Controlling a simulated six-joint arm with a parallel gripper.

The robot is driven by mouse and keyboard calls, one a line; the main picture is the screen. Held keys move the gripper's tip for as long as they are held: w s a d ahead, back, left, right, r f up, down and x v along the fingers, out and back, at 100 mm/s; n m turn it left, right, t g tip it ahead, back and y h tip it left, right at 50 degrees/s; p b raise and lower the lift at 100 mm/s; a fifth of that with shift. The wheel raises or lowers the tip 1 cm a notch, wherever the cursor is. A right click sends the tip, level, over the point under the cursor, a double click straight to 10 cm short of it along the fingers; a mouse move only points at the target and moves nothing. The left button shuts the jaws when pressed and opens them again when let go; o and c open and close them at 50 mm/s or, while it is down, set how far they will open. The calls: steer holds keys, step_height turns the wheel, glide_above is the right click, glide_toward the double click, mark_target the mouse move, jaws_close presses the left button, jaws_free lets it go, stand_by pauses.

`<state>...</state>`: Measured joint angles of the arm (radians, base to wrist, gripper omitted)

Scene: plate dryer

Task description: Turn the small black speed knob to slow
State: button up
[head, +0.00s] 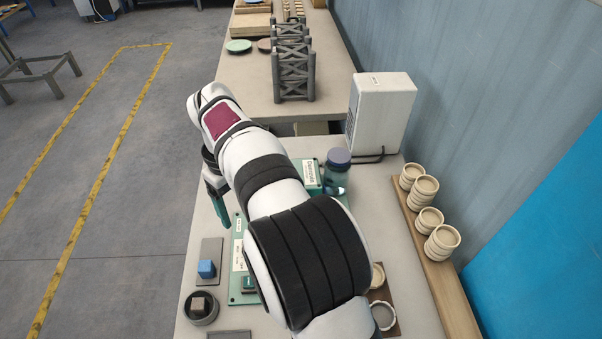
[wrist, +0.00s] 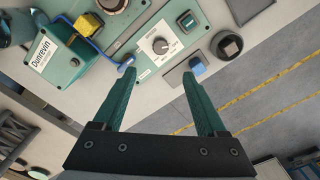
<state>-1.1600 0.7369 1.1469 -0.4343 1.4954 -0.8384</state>
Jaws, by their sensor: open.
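The small black speed knob (wrist: 160,46) sits on a pale dial plate with printed marks, on a green panel (wrist: 203,13), in the wrist view. A light pointer mark shows on it, but its exact setting is too small to read. My gripper (wrist: 157,74) is open and empty. Its teal fingers point toward the panel, with the knob ahead of the gap between the tips and apart from both. In the head view my gripper (head: 216,198) shows at the left of my arm, which hides the knob and much of the panel.
A green rocker switch (wrist: 185,20) is near the knob. A blue block (wrist: 197,67) on a grey plate lies by the right fingertip, with a dark round holder (wrist: 226,45) beyond. A Dunrevin box (wrist: 52,58) and a blue cable are at left. A jar (head: 337,170) stands behind my arm.

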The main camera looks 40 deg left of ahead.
step_height(320, 180, down, 16)
steer(key=shift+s+a+r, duration=0.1)
steer(key=shift+r, duration=0.05)
jaws_close()
stand_by(0.3)
steer(key=m, duration=0.3)
steer(key=shift+m, duration=2.3)
